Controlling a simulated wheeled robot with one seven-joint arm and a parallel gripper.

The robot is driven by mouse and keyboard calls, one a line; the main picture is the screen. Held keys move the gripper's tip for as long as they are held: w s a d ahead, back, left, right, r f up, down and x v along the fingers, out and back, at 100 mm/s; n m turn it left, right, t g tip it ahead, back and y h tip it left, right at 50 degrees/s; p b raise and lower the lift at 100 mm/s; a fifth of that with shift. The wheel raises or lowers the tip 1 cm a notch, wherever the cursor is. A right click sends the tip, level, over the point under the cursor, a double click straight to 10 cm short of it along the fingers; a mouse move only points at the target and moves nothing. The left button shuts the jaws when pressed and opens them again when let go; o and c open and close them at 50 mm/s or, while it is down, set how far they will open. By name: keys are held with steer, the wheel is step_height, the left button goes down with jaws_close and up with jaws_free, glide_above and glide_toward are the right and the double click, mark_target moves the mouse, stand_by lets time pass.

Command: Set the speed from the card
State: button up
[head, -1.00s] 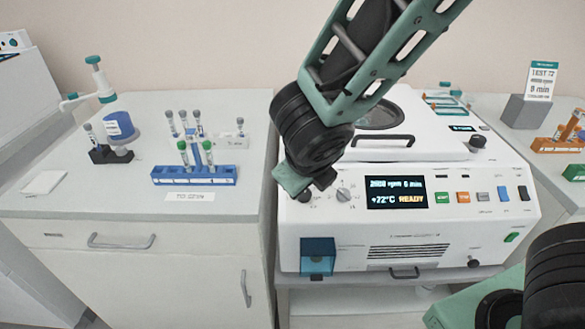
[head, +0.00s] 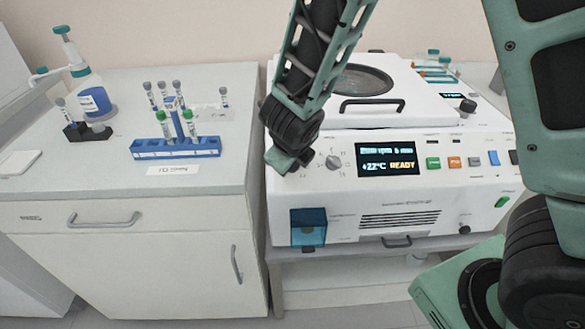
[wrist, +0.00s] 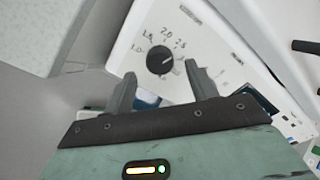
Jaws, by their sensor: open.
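The white centrifuge (head: 340,205) stands right of centre in the head view. Its display (head: 390,159) shows +22°C READY; the upper line is hard to read. A grey knob (head: 333,160) sits left of the display. In the wrist view a black dial (wrist: 160,60) is marked 1.0, 1.5, 2.0 and 2.5. My gripper (wrist: 160,84) is open and empty, with its fingertips just short of the dial and to either side of it. In the head view my gripper (head: 290,162) is at the panel's left end and covers part of it.
Coloured buttons (head: 454,162) line the panel's right side. A blue box (head: 308,227) sits low at the panel's left. The left counter holds a blue tube rack (head: 176,149) and a dispenser bottle (head: 95,98). The lid handle (head: 372,105) stands above the panel.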

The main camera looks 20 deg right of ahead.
steer(key=shift+b+x, duration=0.35)
steer(key=shift+x, duration=1.2)
steer(key=c, duration=1)
